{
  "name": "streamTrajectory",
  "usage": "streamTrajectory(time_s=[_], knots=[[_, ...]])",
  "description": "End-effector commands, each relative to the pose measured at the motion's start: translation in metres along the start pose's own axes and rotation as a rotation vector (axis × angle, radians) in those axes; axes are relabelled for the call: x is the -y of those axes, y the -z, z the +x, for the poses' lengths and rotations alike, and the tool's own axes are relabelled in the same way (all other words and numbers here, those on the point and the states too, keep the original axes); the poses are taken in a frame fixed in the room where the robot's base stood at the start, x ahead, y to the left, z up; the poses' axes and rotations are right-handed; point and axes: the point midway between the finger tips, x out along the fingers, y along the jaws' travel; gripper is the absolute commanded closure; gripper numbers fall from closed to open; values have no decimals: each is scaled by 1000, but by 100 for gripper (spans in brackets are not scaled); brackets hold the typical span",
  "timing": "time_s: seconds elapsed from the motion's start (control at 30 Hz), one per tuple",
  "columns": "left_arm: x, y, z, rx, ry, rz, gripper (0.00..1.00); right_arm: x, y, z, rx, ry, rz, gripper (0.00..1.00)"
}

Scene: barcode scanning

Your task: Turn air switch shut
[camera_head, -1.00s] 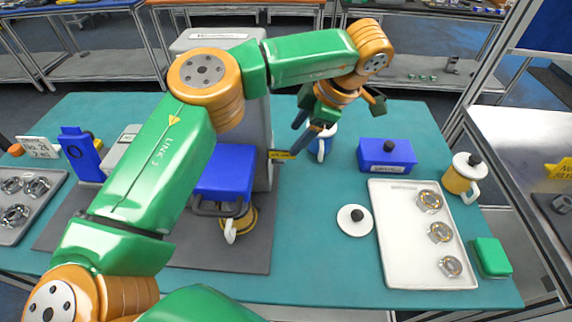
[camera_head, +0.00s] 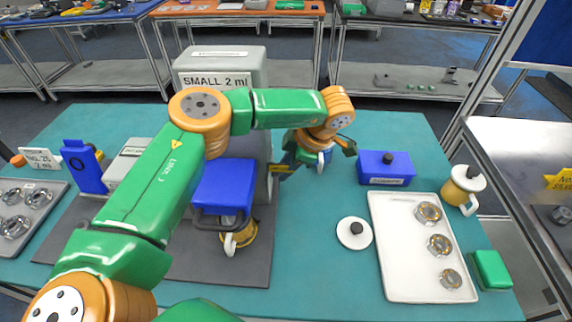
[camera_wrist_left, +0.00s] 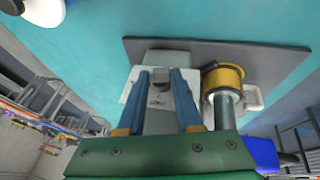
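The grey machine (camera_head: 218,68) stands on a dark mat, with a blue head (camera_head: 223,186) over an orange mug (camera_head: 240,236). A small yellow tag (camera_head: 281,168) sticks out from its right side; its lettering is too small to read. I cannot clearly make out the air switch in the head view. My left gripper (camera_head: 284,160) is beside that side of the machine, near the tag. In the left wrist view its blue fingers (camera_wrist_left: 160,72) are apart, with a small dark piece on a pale surface between their tips. Contact cannot be told. My right gripper is not in view.
To the right are a blue box (camera_head: 386,168), a white lid (camera_head: 354,233), a white tray (camera_head: 393,275) with metal rings, a lidded mug (camera_head: 462,188) and a green block (camera_head: 491,269). Teal table is free before the lid.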

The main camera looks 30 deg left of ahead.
Motion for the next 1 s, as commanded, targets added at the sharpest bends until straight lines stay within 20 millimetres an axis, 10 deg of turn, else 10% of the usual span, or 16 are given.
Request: streamTrajectory(time_s=[1.0], knots=[[5,-3,6,1,-125,-48,100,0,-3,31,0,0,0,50]])
